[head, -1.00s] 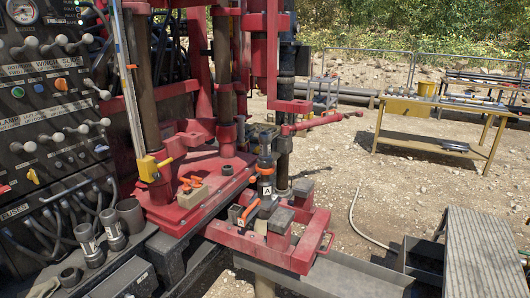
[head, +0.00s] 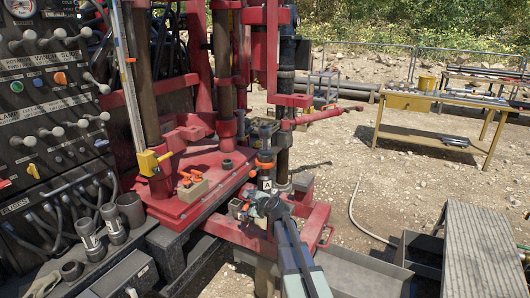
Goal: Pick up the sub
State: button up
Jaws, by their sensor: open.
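An upright dark cylinder with an orange band (head: 265,164) and a white label marked A stands at the front of the red rig frame in the head view. It looks like the sub, but no marking names it as such. My gripper (head: 266,203) is open, in front of and just below the label. My forearm reaches up to it from the bottom of the picture. The gripper hides the cylinder's lower part, and I cannot tell whether the fingers touch it.
The red frame (head: 318,222) surrounds the gripper's area. An orange-handled clamp on a block (head: 193,189) sits on the red deck. Short dark cylinders (head: 90,237) stand at the left beside the lever panel (head: 50,110). A yellow table (head: 425,105) stands back right, with open gravel before it.

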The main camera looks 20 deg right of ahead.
jog(key=w+d+r+m+t+h, duration=0.1)
jog(key=w+d+r+m+t, duration=0.2)
jog(key=w+d+r+m, duration=0.5)
jog(key=m+t+h, duration=0.2)
jog(key=m+h, duration=0.1)
jog(key=m, duration=0.3)
send_near(267, 142)
jog(key=w, duration=0.9)
jog(key=shift+a+f, duration=0.1)
jog(key=shift+f, duration=0.1)
jog(key=shift+w+f, duration=0.2)
jog(key=shift+w, duration=2.45)
jog(key=shift+c, duration=0.5)
grip_shut()
